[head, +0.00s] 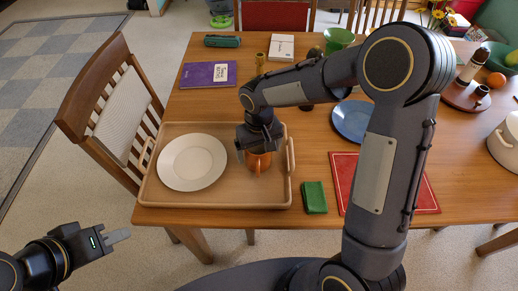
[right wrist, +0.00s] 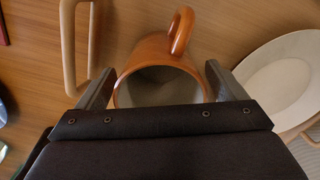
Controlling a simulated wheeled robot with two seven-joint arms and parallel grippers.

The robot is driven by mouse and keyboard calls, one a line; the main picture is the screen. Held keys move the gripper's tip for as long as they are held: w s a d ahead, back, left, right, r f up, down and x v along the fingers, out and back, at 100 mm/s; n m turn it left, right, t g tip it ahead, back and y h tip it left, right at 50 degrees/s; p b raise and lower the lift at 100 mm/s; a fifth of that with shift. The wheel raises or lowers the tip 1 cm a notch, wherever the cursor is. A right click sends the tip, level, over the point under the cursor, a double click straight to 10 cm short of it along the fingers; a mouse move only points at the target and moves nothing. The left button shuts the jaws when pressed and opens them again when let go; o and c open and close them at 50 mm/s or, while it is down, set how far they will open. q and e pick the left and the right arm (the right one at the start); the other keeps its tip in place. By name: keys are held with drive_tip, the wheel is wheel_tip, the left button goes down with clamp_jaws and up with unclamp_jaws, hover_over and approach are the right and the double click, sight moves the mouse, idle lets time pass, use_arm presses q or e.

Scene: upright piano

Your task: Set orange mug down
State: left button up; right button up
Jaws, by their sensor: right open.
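The orange mug (head: 259,163) stands upright in the right part of the wooden tray (head: 225,199), beside the white plate (head: 192,162). My right gripper (head: 257,152) is over the mug and hides part of it. In the right wrist view the right gripper (right wrist: 162,84) is open, with one finger on each side of the mug (right wrist: 155,54). The mug's handle and open mouth show there; whether the fingers touch it is not clear.
The tray's right handle (head: 291,157) is close to the mug. A green folded cloth (head: 314,197) and a red mat (head: 421,196) lie right of the tray. A purple book (head: 208,74) and a blue plate (head: 354,121) lie farther back. A chair (head: 106,101) stands at the left.

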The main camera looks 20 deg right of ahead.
drive_tip(key=shift+r, duration=0.15)
wheel_tip(320, 180, up, 12)
drive_tip(key=p, duration=0.1)
drive_tip(key=s+d+r+m+t+y, duration=0.2)
drive_tip(key=s+d+r, duration=0.2)
drive_tip(key=s+d, duration=0.55)
drive_tip(key=s+a+f+m+t+y, duration=0.1)
drive_tip(key=s+a+f+t, duration=0.1)
drive_tip(key=s, duration=1)
drive_tip(key=shift+t+y, duration=0.4)
drive_tip(key=shift+t, duration=0.4)
